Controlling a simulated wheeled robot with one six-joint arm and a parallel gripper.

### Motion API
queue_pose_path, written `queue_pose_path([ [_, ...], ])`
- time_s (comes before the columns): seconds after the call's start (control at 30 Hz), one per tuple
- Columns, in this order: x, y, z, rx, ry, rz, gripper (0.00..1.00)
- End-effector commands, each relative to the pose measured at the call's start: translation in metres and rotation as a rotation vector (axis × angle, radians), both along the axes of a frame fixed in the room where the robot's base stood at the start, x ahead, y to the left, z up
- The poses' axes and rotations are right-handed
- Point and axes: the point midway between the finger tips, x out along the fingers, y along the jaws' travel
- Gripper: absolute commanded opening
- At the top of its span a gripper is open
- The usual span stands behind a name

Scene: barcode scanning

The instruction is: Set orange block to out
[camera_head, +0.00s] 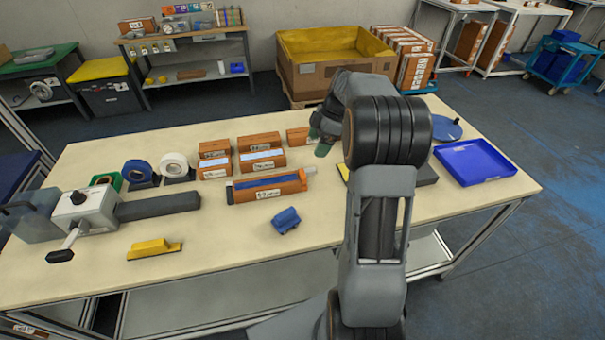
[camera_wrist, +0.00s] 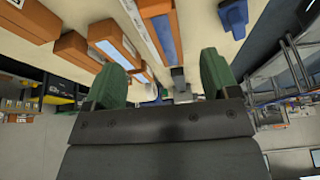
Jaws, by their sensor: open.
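Several orange-brown blocks lie on the table; the frames do not show which one the task names. One small block (camera_head: 297,136) lies just left of my gripper. Two stacks of blocks with pale labels stand further left, one in the middle (camera_head: 262,160) and one to its left (camera_head: 214,167). A longer orange block with a blue strip (camera_head: 268,187) lies in front of them. My gripper (camera_head: 322,142) is low over the table's back half, partly hidden by my arm. Its green fingers are apart in the wrist view (camera_wrist: 162,80), with nothing seen held between them.
A blue tray (camera_head: 474,162) and a round blue disc (camera_head: 438,129) are on the right. A blue item (camera_head: 286,220), a yellow-handled tool (camera_head: 154,249), tape rolls (camera_head: 174,164) and a grey clamp device (camera_head: 85,210) are elsewhere. The front table surface (camera_head: 220,250) is mostly clear.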

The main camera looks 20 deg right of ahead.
Motion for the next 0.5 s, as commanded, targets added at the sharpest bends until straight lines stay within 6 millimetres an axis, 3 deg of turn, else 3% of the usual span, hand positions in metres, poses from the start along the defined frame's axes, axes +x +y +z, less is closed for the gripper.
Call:
queue_pose_path([
  [0.17, 0.007, -0.005, -0.016, 0.020, -0.020, 0.060, 0.81],
  [0.5, 0.012, 0.020, -0.073, 0.021, -0.018, 0.067, 0.81],
])
